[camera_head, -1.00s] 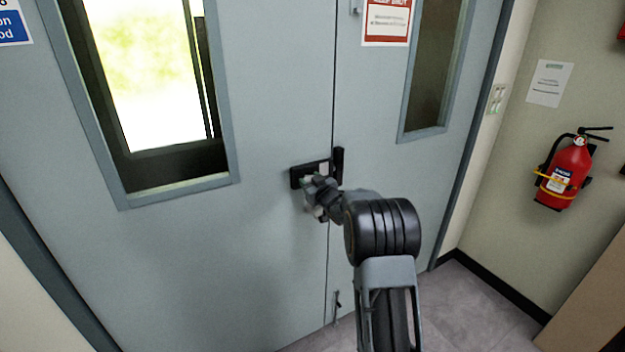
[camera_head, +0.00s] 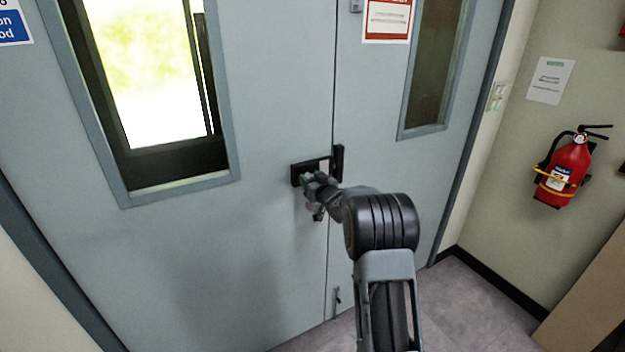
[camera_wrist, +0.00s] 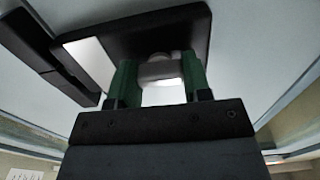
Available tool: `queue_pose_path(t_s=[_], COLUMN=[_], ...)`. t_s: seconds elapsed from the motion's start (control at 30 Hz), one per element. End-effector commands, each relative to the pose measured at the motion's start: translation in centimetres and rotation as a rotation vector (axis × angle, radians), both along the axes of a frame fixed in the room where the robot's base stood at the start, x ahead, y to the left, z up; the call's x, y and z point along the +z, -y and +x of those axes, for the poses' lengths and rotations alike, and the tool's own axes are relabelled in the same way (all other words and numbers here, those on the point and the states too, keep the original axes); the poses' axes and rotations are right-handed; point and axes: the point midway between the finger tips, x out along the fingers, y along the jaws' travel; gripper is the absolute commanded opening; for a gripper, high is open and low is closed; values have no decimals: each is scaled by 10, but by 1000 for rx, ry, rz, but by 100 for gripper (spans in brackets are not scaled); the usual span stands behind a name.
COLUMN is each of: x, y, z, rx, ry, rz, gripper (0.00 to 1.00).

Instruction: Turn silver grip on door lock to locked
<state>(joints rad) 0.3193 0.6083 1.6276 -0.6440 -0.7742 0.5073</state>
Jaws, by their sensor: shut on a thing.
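The door lock (camera_head: 301,170) is a dark box across the seam of the grey double door, with a dark upright catch piece (camera_head: 339,160) on the right leaf. In the wrist view, the lock's black plate (camera_wrist: 185,28) fills the upper middle and has a pale panel at its left. The silver grip (camera_wrist: 160,70) stands out from this plate. My gripper (camera_wrist: 160,82) has green fingers, one on each side of the grip, and is shut on it. In the head view my gripper (camera_head: 314,183) is at the lock's front and partly hides it.
The left door leaf (camera_head: 265,240) has a bright window, and the right leaf has a narrow dark one. A red fire extinguisher (camera_head: 566,172) hangs on the right wall. A small floor bolt (camera_head: 337,296) is low on the door. Grey floor (camera_head: 455,310) is clear at lower right.

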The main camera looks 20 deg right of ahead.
Motion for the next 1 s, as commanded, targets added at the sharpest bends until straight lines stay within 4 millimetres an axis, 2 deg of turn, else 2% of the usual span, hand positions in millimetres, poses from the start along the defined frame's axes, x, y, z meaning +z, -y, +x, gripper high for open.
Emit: queue_pose_path(t_s=[0.03, 0.3, 0.6, 0.77, 1.0], x=[2, 1, 1, 0, 0], y=[0, 0, 1, 3, 10], z=[0, 0, -4, -25, -75], rx=[0, 0, 0, -1, -3], ry=[5, 3, 2, 2, 3], rz=[3, 1, 0, -1, -1], gripper=[47, 70, 70, 70, 70])
